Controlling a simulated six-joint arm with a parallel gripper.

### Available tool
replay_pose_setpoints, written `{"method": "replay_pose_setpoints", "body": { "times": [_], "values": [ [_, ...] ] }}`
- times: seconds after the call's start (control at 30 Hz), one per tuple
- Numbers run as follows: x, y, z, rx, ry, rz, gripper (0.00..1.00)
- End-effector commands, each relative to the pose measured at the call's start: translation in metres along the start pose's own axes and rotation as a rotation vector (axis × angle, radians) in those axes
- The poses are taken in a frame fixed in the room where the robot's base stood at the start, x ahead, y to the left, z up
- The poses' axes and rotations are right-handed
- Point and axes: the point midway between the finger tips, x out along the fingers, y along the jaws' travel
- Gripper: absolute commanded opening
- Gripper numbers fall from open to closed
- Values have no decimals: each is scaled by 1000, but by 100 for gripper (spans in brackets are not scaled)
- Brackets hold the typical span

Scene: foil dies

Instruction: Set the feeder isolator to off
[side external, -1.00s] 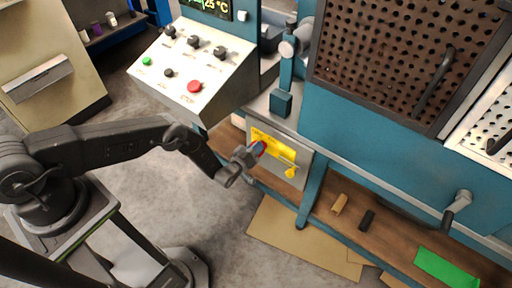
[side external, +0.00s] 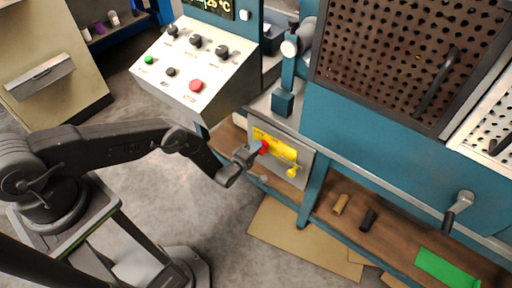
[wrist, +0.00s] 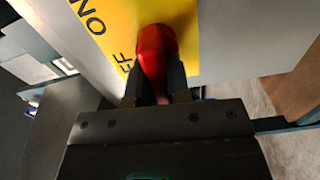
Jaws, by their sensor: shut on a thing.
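The feeder isolator has a red handle (side external: 265,148) on a yellow label plate (side external: 281,152), fixed to a grey panel (side external: 301,179) on the front of the blue machine. In the wrist view the red handle (wrist: 155,50) stands between my fingers, with the yellow plate (wrist: 118,22) behind it. "ON" is printed toward the upper left, and a partly hidden "OFF" lies just left of the handle. My gripper (side external: 257,150) is shut on the handle; it also shows in the wrist view (wrist: 156,82). The handle's exact angle is hard to tell.
A sloped control box (side external: 190,70) with knobs and buttons stands above and left of the isolator. A yellow rounded piece (side external: 292,172) hangs at the plate's lower right. A blue frame leg (side external: 313,190) stands to the right. A wooden shelf (side external: 400,235) holds small parts.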

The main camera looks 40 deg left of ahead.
Motion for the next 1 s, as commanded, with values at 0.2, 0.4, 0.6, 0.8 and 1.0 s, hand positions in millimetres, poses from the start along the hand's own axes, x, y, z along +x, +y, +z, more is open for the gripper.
{"method": "replay_pose_setpoints", "body": {
  "times": [0.2, 0.4, 0.6, 0.8, 1.0],
  "values": [
    [0, -1, 1, -65, -3, -1, 0],
    [0, -1, 1, -85, -3, -1, 0],
    [0, -1, 1, -88, -3, -1, 0],
    [0, -1, 1, -88, -3, -1, 23],
    [0, -1, 1, -86, -2, 0, 42]
  ]
}}
